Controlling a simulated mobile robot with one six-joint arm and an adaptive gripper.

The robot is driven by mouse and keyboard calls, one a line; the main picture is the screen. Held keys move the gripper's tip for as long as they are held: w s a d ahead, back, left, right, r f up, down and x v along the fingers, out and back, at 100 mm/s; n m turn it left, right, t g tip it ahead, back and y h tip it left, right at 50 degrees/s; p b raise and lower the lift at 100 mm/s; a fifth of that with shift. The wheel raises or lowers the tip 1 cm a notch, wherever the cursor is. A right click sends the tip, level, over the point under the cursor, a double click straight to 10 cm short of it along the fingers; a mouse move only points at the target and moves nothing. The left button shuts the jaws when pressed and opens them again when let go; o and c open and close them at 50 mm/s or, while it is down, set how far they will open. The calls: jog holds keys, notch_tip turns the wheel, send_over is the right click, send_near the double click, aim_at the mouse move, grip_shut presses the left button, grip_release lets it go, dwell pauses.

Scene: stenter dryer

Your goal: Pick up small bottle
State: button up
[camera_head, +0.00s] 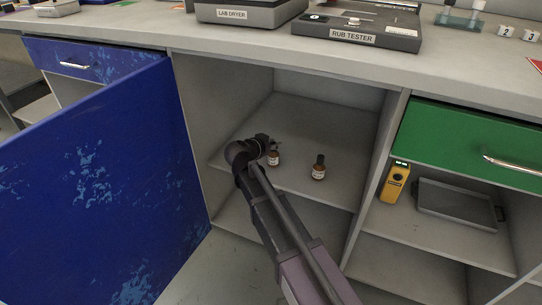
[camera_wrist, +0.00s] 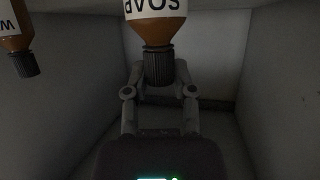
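Two brown bottles with dark caps and white labels stand upright on the upper shelf of the open cabinet. The left bottle (camera_head: 274,158) is at my gripper (camera_head: 264,144).
The open blue door (camera_head: 100,175) stands left of the cabinet. The side walls and countertop (camera_head: 300,50) enclose the shelf (camera_head: 320,130). A yellow device (camera_head: 394,182) and a grey tray (camera_head: 456,203) are in the right compartment. The shelf behind the bottles is clear.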

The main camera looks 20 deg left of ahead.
grip_shut()
jog(key=shift+r, duration=0.2)
notch_tip(320, 180, up, 2)
jog(key=shift+p, duration=1.15)
jog(key=shift+r+p, duration=0.8)
jog(key=shift+p, duration=0.05)
jog(key=s+r+p, duration=0.1)
jog(key=s, duration=1.5)
jog(key=shift+d, duration=0.1)
jog(key=shift+r, duration=0.1)
notch_tip(320, 180, up, 9)
jog(key=p, duration=0.9)
